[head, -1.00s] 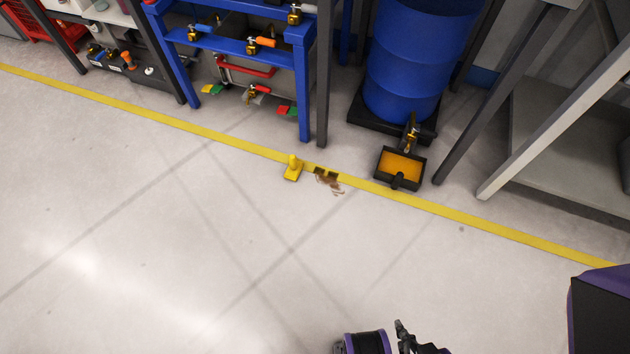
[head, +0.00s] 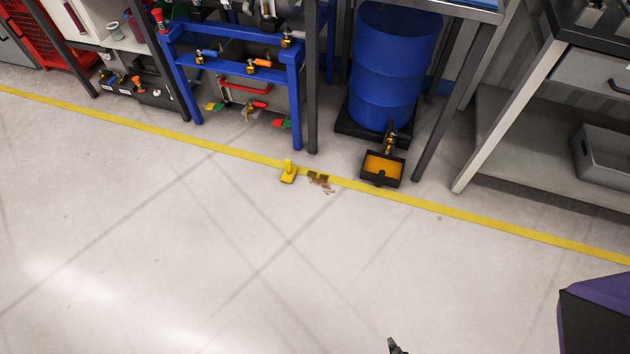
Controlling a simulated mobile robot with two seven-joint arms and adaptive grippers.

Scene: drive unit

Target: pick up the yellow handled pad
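The yellow handled pad (head: 289,173) lies on the floor at the yellow floor line, with its knob-like handle pointing up. A brown spill stain (head: 320,182) is on the floor and line just to its right. A small dark tip of a gripper (head: 396,347) shows at the bottom edge, far in front of the pad and apart from it. I cannot tell which arm it belongs to or whether it is open. No gripper touches the pad.
A black tray with orange liquid (head: 382,169) stands under the tap of a blue drum (head: 395,65). A blue pipe rack (head: 232,70) with valves stands behind the pad. A grey bin (head: 605,170) sits on a shelf at right. The floor in front is clear.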

